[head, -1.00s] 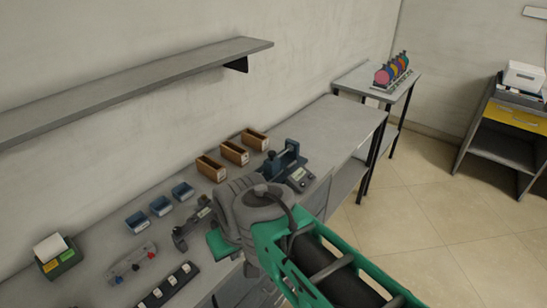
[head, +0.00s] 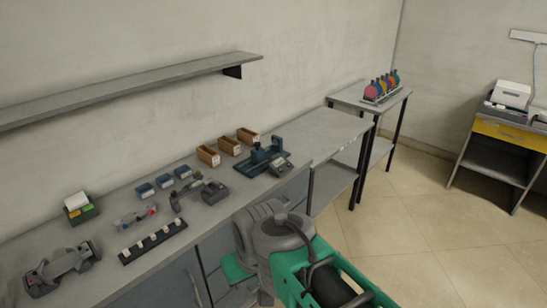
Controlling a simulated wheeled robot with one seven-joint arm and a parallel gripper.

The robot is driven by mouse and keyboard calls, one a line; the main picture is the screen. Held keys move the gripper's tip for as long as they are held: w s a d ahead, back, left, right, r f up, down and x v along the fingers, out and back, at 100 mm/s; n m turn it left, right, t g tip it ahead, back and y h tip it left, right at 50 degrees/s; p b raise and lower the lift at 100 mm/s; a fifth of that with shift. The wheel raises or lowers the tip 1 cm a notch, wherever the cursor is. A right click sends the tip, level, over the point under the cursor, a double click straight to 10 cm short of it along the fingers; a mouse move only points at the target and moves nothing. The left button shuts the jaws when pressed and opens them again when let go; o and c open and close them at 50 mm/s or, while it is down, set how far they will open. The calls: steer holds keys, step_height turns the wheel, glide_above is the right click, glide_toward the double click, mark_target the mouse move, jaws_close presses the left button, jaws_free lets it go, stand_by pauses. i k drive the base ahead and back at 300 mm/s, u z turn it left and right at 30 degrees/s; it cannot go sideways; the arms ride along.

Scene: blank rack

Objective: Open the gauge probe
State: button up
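A dark blue bench device (head: 265,160) with an upright head and a small keypad or display unit stands on the bench, right of centre. It looks like a gauge, but its probe is too small to make out, and I cannot tell whether it is open or shut. My green and grey arm crosses the lower middle of the head view, in front of the bench edge. My gripper does not show. The arm is apart from the blue device in the picture.
Wooden bins (head: 228,146), blue bins (head: 164,181), a grey tool (head: 199,192), a black strip with white pieces (head: 153,243) and a grey fixture (head: 62,270) occupy the bench. A shelf (head: 140,88) hangs above. The bench's right end (head: 320,135) is clear, as is the floor (head: 430,220).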

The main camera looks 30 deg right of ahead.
mark_target(258, 154)
steer(key=z, duration=1.4)
steer(key=i, duration=0.8)
steer(key=u, duration=0.55)
steer(key=i, duration=0.9)
steer(key=u, duration=0.75)
